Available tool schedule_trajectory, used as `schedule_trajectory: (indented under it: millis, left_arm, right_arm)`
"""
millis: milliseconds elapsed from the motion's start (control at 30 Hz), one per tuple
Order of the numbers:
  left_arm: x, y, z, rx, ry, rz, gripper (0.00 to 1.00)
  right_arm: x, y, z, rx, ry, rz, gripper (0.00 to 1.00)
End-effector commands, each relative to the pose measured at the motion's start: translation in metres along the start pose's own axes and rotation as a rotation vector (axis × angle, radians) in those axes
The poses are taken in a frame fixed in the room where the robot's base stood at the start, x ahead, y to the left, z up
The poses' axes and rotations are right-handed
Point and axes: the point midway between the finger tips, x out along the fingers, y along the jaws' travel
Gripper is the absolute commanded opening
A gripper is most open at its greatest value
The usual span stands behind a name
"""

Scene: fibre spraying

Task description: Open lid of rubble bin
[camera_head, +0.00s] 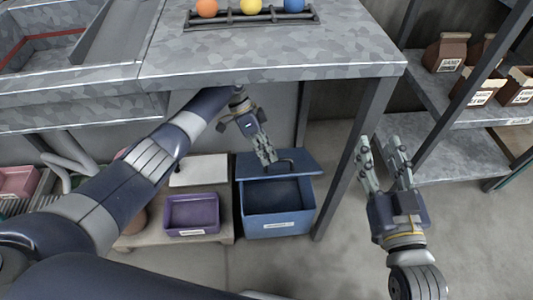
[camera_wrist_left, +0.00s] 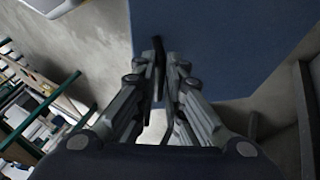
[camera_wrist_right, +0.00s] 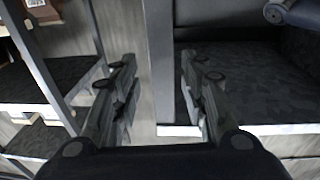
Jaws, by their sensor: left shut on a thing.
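The rubble bin (camera_head: 280,214) is a blue box under the table, with a label on its front. Its blue lid (camera_head: 301,162) is raised at the back, and the dark inside shows. My left gripper (camera_head: 272,163) is at the lid, by a dark handle (camera_head: 287,162). In the left wrist view the lid (camera_wrist_left: 220,40) fills the top, and the left gripper (camera_wrist_left: 162,75) is closed on the thin dark handle (camera_wrist_left: 159,55). My right gripper (camera_head: 383,145) is open and empty, right of the table leg; its spread fingers also show in the right wrist view (camera_wrist_right: 158,75).
A purple bin (camera_head: 191,213) stands left of the rubble bin on a low platform. A table leg (camera_head: 350,165) is close on the right. Shelves with bags (camera_head: 446,52) stand at the right. The table top (camera_head: 270,50) is above.

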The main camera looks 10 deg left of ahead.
Motion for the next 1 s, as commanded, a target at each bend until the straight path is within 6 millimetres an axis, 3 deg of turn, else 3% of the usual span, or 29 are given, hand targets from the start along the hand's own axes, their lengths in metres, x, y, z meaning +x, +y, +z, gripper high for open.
schedule_trajectory:
  millis: [167,333,433,700,1000]
  left_arm:
    - [0.000,-0.001,0.000,0.002,0.000,-0.003,0.00]
    - [0.000,-0.001,0.000,0.002,0.000,-0.004,0.00]
    - [0.000,-0.001,0.000,0.002,0.000,-0.003,0.00]
    - [0.000,-0.001,0.000,0.002,0.000,-0.003,0.00]
    - [0.000,-0.001,0.000,0.001,0.000,-0.004,0.00]
  right_arm:
    - [0.000,0.000,0.000,0.000,0.000,0.000,0.38]
    - [0.002,-0.003,0.010,-0.059,-0.020,-0.004,0.00]
    - [0.006,-0.012,0.029,-0.197,-0.057,-0.016,0.00]
    - [0.015,-0.052,0.115,-0.888,-0.191,-0.131,0.00]
    - [0.006,-0.101,0.203,-1.750,-0.220,-0.360,0.00]
